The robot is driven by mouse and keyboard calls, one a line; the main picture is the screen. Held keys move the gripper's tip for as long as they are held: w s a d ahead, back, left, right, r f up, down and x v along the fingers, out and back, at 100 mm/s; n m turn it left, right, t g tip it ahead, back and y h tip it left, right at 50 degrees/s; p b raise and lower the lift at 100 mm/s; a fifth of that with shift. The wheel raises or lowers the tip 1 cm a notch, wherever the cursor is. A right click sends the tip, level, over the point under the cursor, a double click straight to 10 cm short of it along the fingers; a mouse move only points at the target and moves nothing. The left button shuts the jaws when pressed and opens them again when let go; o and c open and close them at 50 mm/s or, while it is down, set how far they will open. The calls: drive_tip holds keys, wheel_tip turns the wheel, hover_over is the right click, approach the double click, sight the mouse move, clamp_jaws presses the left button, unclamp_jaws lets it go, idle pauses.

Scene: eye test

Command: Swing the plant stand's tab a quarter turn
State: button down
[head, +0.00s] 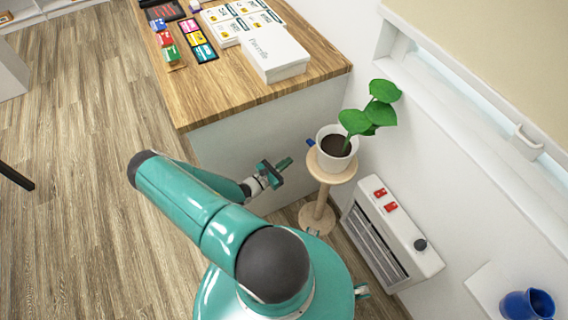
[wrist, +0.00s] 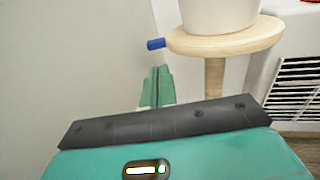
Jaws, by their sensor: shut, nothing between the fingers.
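The wooden plant stand (head: 318,201) stands by the wall, with a white pot (head: 325,159) and green plant (head: 377,109) on its round top. A small blue tab (head: 310,142) sticks out from the left of the top. In the wrist view the blue tab (wrist: 156,44) shows at the left edge of the stand top (wrist: 222,42). My gripper (head: 287,163) is shut and empty, just left of the stand. In the wrist view my gripper's fingers (wrist: 157,70) are together, below the tab in the picture and seemingly apart from it.
A wooden-topped counter (head: 220,101) with boxes and cards stands behind and left. A white heater (head: 388,235) with red switches is right of the stand. A blue mug (head: 527,304) sits at the lower right. The wooden floor (head: 75,150) at left is mostly clear.

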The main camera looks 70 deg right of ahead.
sight(310, 145)
drive_tip(key=x, duration=0.9)
drive_tip(key=shift+d, duration=0.1)
drive_tip(key=shift+s+d, duration=0.1)
drive_tip(key=shift+s+d, duration=0.1)
drive_tip(key=shift+d, duration=0.4)
drive_tip(key=w+v, duration=0.1)
drive_tip(key=v, duration=1.3)
drive_tip(key=shift+d, duration=0.35)
drive_tip(key=shift+a, duration=0.1)
